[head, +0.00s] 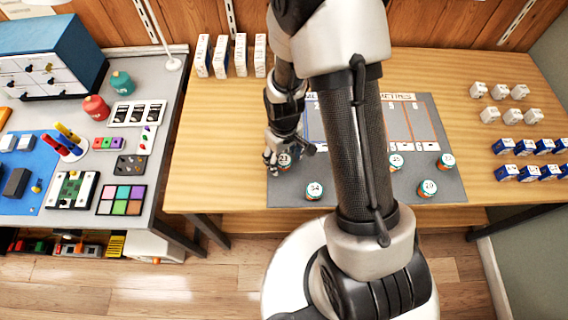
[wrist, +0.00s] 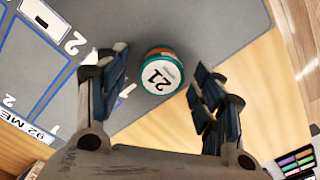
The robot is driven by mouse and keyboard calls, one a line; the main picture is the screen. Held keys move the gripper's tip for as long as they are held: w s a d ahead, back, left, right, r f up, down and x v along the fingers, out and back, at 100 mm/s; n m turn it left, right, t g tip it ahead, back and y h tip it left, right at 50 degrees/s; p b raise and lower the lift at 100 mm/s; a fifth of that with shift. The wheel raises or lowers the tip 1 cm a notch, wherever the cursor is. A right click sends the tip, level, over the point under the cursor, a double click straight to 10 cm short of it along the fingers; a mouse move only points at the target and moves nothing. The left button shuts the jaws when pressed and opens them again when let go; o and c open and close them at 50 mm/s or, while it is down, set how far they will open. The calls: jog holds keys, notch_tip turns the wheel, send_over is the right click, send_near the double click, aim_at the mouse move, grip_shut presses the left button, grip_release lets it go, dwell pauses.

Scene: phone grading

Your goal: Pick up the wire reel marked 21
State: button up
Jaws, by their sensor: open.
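The wire reel marked 21 (wrist: 160,75) stands upright on the grey mat (wrist: 200,25), its white numbered top facing up, with teal and orange on its side. In the wrist view it lies between and a little beyond the fingertips of my gripper (wrist: 154,85), which is open, with a gap on both sides. In the head view my gripper (head: 277,160) is low over the mat's left part, at the reel marked 21 (head: 285,160), which it partly covers.
Other reels stand on the mat: one marked 34 (head: 314,190), one marked 20 (head: 428,188), one marked 25 (head: 396,161) and another (head: 445,161) at the right. White boxes (head: 490,115) and blue boxes (head: 521,172) fill the table's right side. A grey workbench (head: 180,85) stands left.

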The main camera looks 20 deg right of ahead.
jog(key=shift+f, duration=0.75)
jog(key=shift+r, duration=0.1)
jog(key=shift+c, duration=0.2)
jog(key=c, duration=1.1)
